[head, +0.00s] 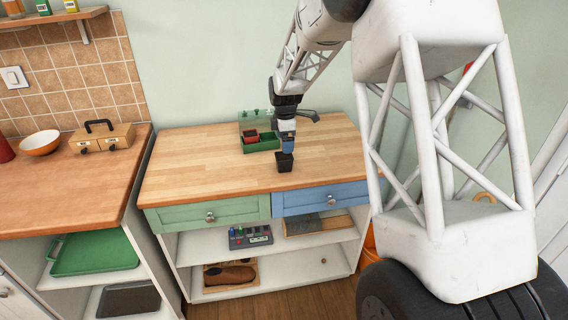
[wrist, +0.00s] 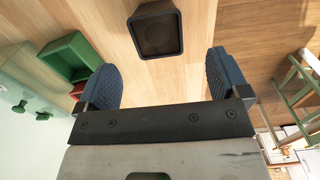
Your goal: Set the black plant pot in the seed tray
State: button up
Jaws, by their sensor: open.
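The black plant pot (head: 285,163) stands upright on the wooden worktop; in the wrist view (wrist: 156,32) its open top faces the camera. My gripper (head: 287,149) is above the pot, pointing down. In the wrist view its two blue fingers (wrist: 161,62) are spread apart with nothing between them, and the pot lies just beyond their tips. The green seed tray (head: 264,146) is just behind and left of the pot, and its green wall shows in the wrist view (wrist: 62,42). A red pot (head: 250,136) sits in the tray's left part.
A pale green panel with dark green knobs (head: 250,117) stands behind the tray. A dark tap-like handle (head: 308,115) is behind my gripper. The worktop's left and right parts (head: 190,165) are clear. A wooden box and an orange bowl (head: 40,143) are on the left counter.

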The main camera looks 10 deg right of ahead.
aim_at(284, 157)
jog(key=shift+f, duration=1.2)
jog(key=shift+w+a+f, duration=0.1)
jog(key=shift+f, duration=1.2)
jog(key=shift+w+a+f, duration=0.1)
jog(key=shift+f, duration=1.15)
jog(key=c, duration=1.1)
jog(key=shift+o, duration=0.2)
jog(key=shift+r, duration=0.15)
